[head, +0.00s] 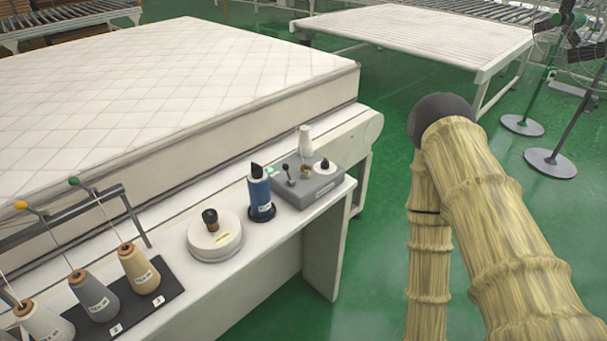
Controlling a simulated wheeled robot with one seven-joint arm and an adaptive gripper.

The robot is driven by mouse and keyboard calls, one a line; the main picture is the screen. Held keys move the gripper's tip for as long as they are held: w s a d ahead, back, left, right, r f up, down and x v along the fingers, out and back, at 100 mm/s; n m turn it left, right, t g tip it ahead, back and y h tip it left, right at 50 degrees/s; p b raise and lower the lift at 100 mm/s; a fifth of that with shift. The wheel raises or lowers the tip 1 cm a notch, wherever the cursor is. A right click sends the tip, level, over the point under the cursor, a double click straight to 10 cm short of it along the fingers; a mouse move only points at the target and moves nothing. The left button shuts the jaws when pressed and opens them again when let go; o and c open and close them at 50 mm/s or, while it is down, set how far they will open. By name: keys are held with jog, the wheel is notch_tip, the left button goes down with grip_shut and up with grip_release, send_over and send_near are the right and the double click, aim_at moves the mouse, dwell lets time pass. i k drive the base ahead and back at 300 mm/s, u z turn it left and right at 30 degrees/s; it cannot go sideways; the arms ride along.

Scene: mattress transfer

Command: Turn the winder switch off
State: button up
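A grey control box (310,184) sits at the right end of the white side table. On its top are a small black lever (288,176) standing upright, a brass-coloured part (306,172) and a black knob (325,165). A white cone (305,141) stands at its back edge. A small green spot (269,170) shows at its left. I cannot read any label, so which part is the winder switch is unclear. My arm, in a straw-coloured sleeve, fills the right side, apart from the box. My gripper is not in view.
On the white side table (262,262) stand a dark blue spool (260,196), a round white device (215,238) with a black knob, and several thread cones (138,270). A quilted mattress (170,90) lies behind. Fans (556,163) stand far right; green floor is open between.

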aim_at(325, 164)
jog(key=u, duration=2.55)
jog(key=k, duration=1.35)
jog(key=z, duration=1.25)
jog(key=i, duration=0.5)
jog(key=u, duration=0.05)
